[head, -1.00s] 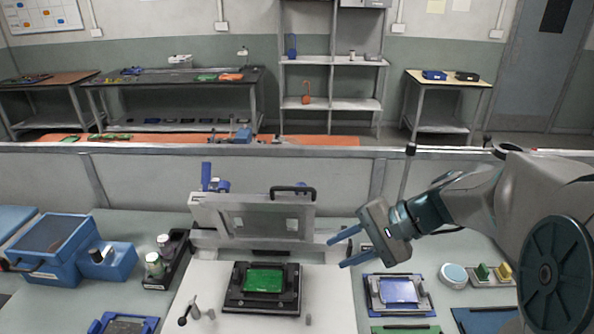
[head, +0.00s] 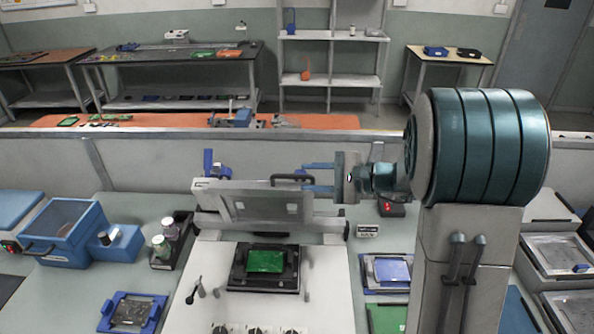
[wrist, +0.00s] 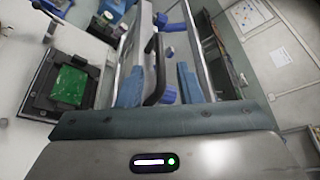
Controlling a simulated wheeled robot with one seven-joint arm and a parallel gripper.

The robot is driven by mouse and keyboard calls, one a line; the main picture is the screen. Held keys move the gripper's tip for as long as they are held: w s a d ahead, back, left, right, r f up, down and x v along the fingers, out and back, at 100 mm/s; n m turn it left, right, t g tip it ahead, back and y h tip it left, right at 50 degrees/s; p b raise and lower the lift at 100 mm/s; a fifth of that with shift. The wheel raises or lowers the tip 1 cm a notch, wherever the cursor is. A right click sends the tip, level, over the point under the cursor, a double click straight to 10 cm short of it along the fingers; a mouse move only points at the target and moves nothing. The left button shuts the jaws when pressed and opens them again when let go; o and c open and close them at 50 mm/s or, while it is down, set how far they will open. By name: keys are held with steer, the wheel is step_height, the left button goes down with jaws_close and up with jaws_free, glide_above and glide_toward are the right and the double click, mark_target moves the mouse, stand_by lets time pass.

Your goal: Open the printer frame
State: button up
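The printer frame (head: 255,209) is a grey metal frame with a pale panel, standing raised and leaning behind the white printer bed (head: 205,270). Its black handle (head: 279,180) is on its top edge, to the right of the middle. My gripper (head: 304,177) is at the handle, coming from the right, with its blue fingers apart. In the wrist view, the handle (wrist: 155,70) lies between the two fingers (wrist: 160,83), with a visible gap on the right side; contact on the left cannot be told. A green board (head: 265,261) sits in a black fixture on the bed.
Blue box (head: 60,232) and dark bottle holder (head: 172,240) stand left of the printer. A blue-screened tray (head: 391,270) and a small red-lit device (head: 391,207) are at right. A low partition (head: 150,162) runs behind. The air above the bed is clear.

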mark_target(301, 178)
steer(key=shift+p+x, duration=0.45)
steer(key=shift+x, duration=1.7)
jaws_close()
